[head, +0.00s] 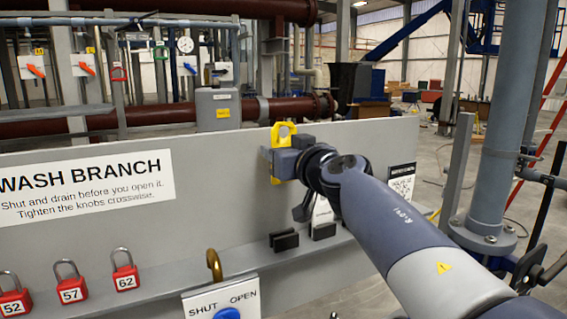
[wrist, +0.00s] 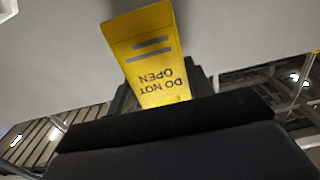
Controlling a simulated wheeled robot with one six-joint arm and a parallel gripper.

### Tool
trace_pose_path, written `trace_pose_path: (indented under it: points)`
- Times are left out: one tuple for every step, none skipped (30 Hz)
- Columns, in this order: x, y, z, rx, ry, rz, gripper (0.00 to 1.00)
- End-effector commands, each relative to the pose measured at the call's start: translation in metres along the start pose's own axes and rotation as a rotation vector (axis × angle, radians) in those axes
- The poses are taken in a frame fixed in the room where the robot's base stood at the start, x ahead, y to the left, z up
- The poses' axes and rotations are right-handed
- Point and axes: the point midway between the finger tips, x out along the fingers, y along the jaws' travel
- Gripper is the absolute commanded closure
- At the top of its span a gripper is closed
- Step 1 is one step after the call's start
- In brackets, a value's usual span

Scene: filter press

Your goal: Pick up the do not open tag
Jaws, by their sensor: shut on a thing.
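The do not open tag (wrist: 147,52) is yellow with dark lettering that reads upside down in the wrist view. In the head view the tag (head: 284,129) shows as a yellow loop above my gripper, with a bit of yellow below it. My gripper (head: 285,157) is shut on the tag in front of the grey panel. In the wrist view the dark jaws (wrist: 160,100) sit on both sides of the tag's lettered end. Part of the tag is hidden by the jaws.
A grey panel (head: 210,160) with a WASH BRANCH sign (head: 85,184) stands behind. Red padlocks 52 (head: 14,303), 57 (head: 71,291) and 62 (head: 125,278) hang at the lower left. A brass hook (head: 214,265) rises above the SHUT OPEN plate (head: 222,298). A grey post (head: 505,120) stands right.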

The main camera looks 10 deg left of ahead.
Motion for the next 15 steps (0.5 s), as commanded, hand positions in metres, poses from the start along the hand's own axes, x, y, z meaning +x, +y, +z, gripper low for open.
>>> trace_pose_path:
  points:
    - [0.0,0.0,-0.006,-0.003,0.002,0.0,0.73]
    - [0.0,0.0,-0.008,-0.002,0.002,0.001,0.73]
    - [0.0,0.001,-0.012,-0.003,0.002,0.003,0.73]
    - [0.0,0.001,-0.015,-0.003,0.001,0.004,0.73]
    - [0.0,0.001,-0.018,-0.003,0.002,0.004,0.73]
    - [0.0,0.0,-0.024,-0.003,0.003,0.001,0.73]
    - [0.0,0.0,-0.028,-0.003,0.003,0.001,0.73]
    - [0.0,0.0,-0.032,-0.004,0.003,0.001,0.73]
    - [0.0,0.0,-0.037,-0.002,0.002,0.001,0.73]
    - [0.0,0.001,-0.041,-0.002,0.002,0.002,0.73]
    - [0.0,0.001,-0.044,-0.002,0.002,0.004,0.73]
    - [0.0,0.001,-0.053,-0.002,0.004,0.003,0.73]
    - [0.0,0.0,-0.058,-0.002,0.003,0.002,0.73]
    - [0.0,0.001,-0.064,-0.002,0.003,0.002,0.73]
    - [0.0,0.001,-0.071,-0.002,0.002,0.003,0.73]
